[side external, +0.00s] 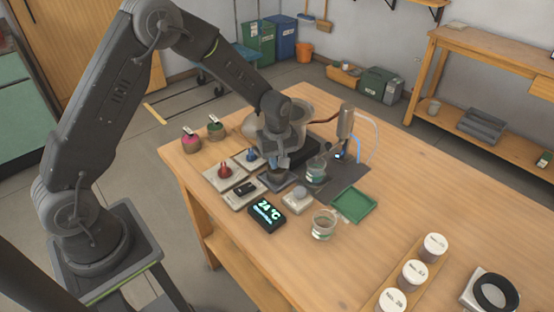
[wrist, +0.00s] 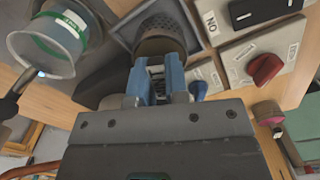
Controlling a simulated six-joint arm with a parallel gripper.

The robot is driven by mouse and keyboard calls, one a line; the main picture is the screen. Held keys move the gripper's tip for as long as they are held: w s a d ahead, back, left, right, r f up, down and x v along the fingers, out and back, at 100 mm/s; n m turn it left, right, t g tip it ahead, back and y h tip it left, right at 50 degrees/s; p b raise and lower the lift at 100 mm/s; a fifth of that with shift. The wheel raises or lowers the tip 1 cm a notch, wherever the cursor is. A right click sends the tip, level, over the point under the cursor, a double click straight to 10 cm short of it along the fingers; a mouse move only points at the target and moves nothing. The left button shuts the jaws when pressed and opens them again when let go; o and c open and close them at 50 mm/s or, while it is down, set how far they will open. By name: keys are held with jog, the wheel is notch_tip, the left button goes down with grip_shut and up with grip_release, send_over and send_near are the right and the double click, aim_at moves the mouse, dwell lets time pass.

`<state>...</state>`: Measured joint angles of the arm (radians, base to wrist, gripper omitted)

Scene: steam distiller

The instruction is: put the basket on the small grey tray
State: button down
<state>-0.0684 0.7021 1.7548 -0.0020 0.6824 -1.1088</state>
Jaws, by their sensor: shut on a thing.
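The basket (wrist: 161,32), a dark cylinder with a perforated end, is between the blue fingertips of my gripper (wrist: 168,75) in the wrist view. My gripper is shut on it. The small grey tray (wrist: 122,28) frames the basket in that view. In the side view my gripper (side external: 279,166) points down over the small grey tray (side external: 277,182), and the basket is mostly hidden by the fingers. The basket is at or just above the tray; I cannot tell whether it touches the tray's floor.
A beaker with a green band (side external: 316,168) stands close to the right of my gripper. Switch panels with red (side external: 224,172) and blue knobs are on the left. A temperature display (side external: 266,214), a glass beaker (side external: 324,224) and a green tray (side external: 354,205) are nearer the front. The table's right side has free room.

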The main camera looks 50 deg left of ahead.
jog(key=c, duration=1.6)
grip_release()
jog(key=shift+f, duration=0.15)
jog(key=o, duration=0.5)
notch_tip(320, 180, up, 12)
jog(key=s+d+r+m+t, duration=0.25)
jog(key=s+r+m, duration=0.35)
jog(key=s+r, duration=0.5)
jog(key=s+m+t, duration=0.1)
jog(key=s+m, duration=0.1)
jog(key=s, duration=0.2)
jog(key=s+r+m+t, duration=0.1)
jog(key=s+m, duration=0.2)
jog(key=s, duration=0.2)
jog(key=s+r+m+t, duration=0.1)
jog(key=s+m, duration=0.1)
jog(key=s, duration=0.3)
jog(key=shift+s+d+m, duration=0.1)
jog(key=shift+d+m, duration=0.2)
